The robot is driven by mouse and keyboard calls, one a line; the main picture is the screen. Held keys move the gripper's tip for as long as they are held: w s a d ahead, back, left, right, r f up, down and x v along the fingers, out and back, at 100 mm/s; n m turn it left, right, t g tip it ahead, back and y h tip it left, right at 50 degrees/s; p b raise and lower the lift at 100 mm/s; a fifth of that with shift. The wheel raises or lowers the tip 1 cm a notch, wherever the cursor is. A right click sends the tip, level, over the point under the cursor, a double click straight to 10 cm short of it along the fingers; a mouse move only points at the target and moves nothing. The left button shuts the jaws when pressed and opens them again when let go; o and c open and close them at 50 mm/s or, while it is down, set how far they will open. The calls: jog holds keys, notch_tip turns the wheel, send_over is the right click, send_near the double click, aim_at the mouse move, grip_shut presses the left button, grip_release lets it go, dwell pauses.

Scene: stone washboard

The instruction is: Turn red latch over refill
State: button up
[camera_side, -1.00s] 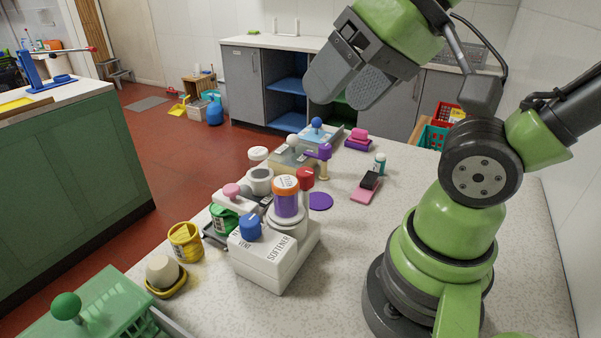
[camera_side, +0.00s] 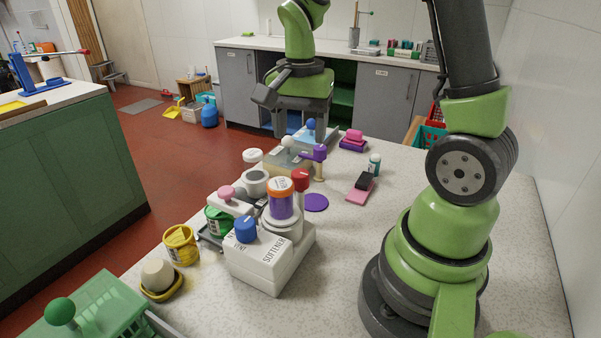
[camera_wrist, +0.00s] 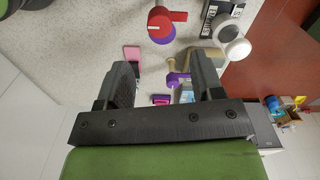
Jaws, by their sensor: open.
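The red latch (camera_side: 300,180) is a red knob-like piece standing beside the refill, on the side away from the camera. In the wrist view the red latch (camera_wrist: 165,17) is at the top, with a short arm pointing right. My gripper (camera_side: 301,132) is open and empty, fingers pointing down, farther back over the table than the latch. The gripper (camera_wrist: 160,65) also shows in the wrist view, its fingers wide apart.
A purple-headed post (camera_side: 318,154) and a blue-knobbed block (camera_side: 315,136) stand near my gripper. A purple disc (camera_side: 316,203) and a pink pad with a black block (camera_side: 361,190) lie to the right. A blue knob (camera_side: 246,229) stands before the refill.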

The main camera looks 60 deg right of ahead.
aim_at(300, 172)
notch_tip(300, 172, down, 9)
jog(key=shift+f, duration=0.15)
dwell(0.4)
jog(key=c, duration=0.9)
